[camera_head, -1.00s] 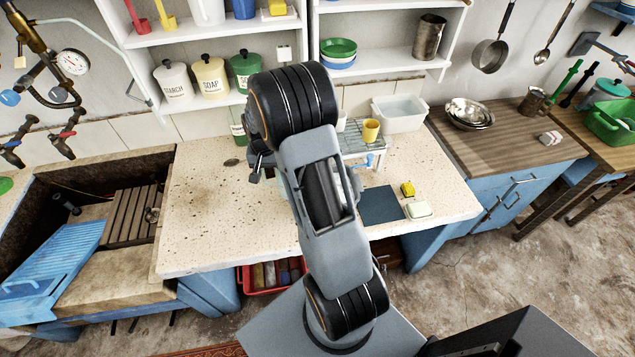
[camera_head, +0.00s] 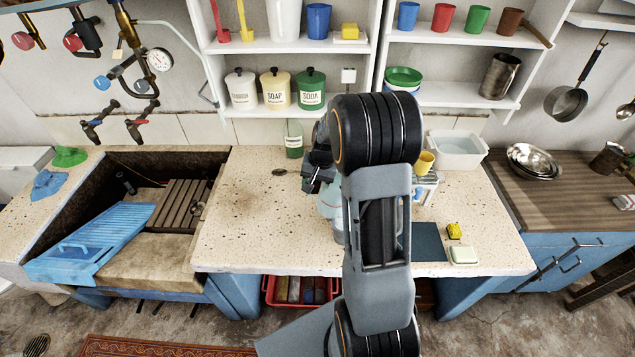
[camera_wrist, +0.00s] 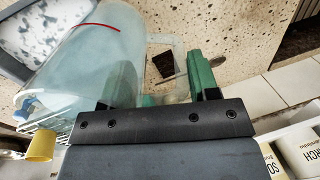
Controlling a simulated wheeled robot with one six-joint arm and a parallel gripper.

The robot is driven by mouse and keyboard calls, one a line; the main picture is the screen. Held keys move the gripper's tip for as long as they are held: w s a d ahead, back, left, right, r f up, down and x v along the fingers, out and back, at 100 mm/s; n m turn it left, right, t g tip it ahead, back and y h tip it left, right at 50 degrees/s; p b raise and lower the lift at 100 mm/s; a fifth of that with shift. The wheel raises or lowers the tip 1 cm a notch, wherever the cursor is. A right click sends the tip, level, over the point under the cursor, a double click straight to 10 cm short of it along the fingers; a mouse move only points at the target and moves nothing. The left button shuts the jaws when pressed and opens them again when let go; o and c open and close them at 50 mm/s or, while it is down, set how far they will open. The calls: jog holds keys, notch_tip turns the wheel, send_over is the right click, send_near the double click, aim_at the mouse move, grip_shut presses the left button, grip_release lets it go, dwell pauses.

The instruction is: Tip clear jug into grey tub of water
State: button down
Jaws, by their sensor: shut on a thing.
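The clear jug (camera_wrist: 105,50) fills the left of the wrist view, pale and see-through, with a red line near its rim. Its handle (camera_wrist: 178,62) lies between the green fingers of my gripper (camera_wrist: 165,82), which is shut on it. In the head view the jug (camera_head: 328,202) shows partly, left of my arm and below my gripper (camera_head: 316,186), over the speckled counter. A grey-walled tub (camera_wrist: 14,66) with a mottled pale surface inside is at the wrist view's upper left, beside the jug. My arm hides most of it in the head view. I cannot tell the jug's exact tilt.
A small rack with a yellow cup (camera_head: 425,162) and a translucent bin (camera_head: 458,150) stand to the right. A green bottle (camera_head: 293,140) is behind, below the shelves. A sink (camera_head: 120,235) lies left.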

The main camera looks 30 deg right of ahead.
jog(key=shift+d+r+t+y+b, duration=0.2)
jog(key=shift+r+t+y+b, duration=0.25)
jog(key=shift+b, duration=0.55)
jog(key=shift+s+r+y, duration=0.1)
jog(key=shift+r+y, duration=0.15)
jog(key=shift+d+t+b, duration=0.15)
jog(key=shift+t+b, duration=0.1)
jog(key=shift+b, duration=0.65)
jog(key=shift+s+d+r+t+y+b, duration=0.2)
jog(key=shift+r+t+y+b, duration=0.1)
jog(key=shift+y+b, duration=0.4)
jog(key=shift+r+b, duration=0.15)
jog(key=shift+b, duration=0.15)
jog(key=shift+s+d+t+y+b, duration=0.15)
jog(key=shift+t+y+b, duration=0.15)
jog(key=shift+b, duration=0.35)
jog(key=shift+s+d+b, duration=0.1)
jog(key=shift+b, duration=0.2)
jog(key=shift+s+d+r+t+y+b, duration=0.15)
jog(key=shift+s+d+t+y+b, duration=0.1)
jog(key=shift+t+y+b, duration=0.45)
jog(key=shift+r, duration=0.1)
